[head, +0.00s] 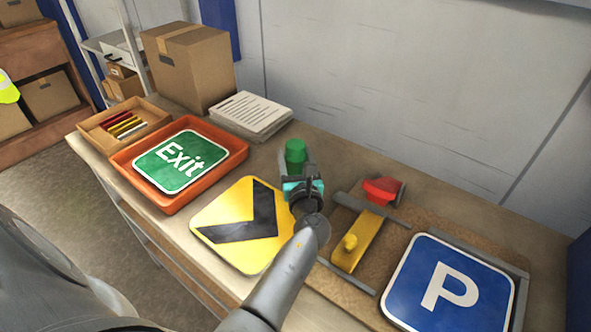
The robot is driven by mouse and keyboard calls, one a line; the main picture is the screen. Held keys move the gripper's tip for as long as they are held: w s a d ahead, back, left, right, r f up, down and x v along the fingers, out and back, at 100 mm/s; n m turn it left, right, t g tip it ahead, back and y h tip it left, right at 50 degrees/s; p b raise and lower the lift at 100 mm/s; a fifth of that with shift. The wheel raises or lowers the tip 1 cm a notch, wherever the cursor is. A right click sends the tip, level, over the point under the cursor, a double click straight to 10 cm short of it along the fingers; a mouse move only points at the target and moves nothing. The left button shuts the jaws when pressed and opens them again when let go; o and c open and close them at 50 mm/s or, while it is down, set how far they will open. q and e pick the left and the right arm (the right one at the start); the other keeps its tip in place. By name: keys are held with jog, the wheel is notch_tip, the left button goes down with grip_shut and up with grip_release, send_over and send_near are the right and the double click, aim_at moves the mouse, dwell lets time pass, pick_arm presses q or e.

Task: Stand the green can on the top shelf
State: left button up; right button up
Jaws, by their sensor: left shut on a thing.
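The green can (295,151) shows at the middle of the head view, upright, near the back of the workbench (340,160). My left gripper (301,178) is at the can from the near side and is shut on it. The gripper hides the can's lower part, so I cannot tell whether the can touches the bench. A light metal shelf unit (92,44) stands at the back left; I cannot tell whether it has the top shelf of the task. My right gripper is not in view.
An orange tray (240,153) with a green Exit sign (181,161) is to the left. A yellow sign (215,212) lies near the gripper. A yellow-handled tool (357,245), a red object (382,190) and a blue P sign (450,290) are right. Papers (250,112) and a cardboard box (190,68) stand behind.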

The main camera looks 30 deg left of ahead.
pick_arm(q)
grip_shut()
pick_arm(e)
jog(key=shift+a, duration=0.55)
pick_arm(q)
jog(key=shift+r, duration=0.2)
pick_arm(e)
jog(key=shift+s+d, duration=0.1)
pick_arm(q)
jog(key=shift+r+p, duration=0.35)
jog(key=shift+r, duration=0.25)
notch_tip(320, 180, up, 19)
jog(key=p, duration=0.8)
jog(key=shift+f, duration=0.2)
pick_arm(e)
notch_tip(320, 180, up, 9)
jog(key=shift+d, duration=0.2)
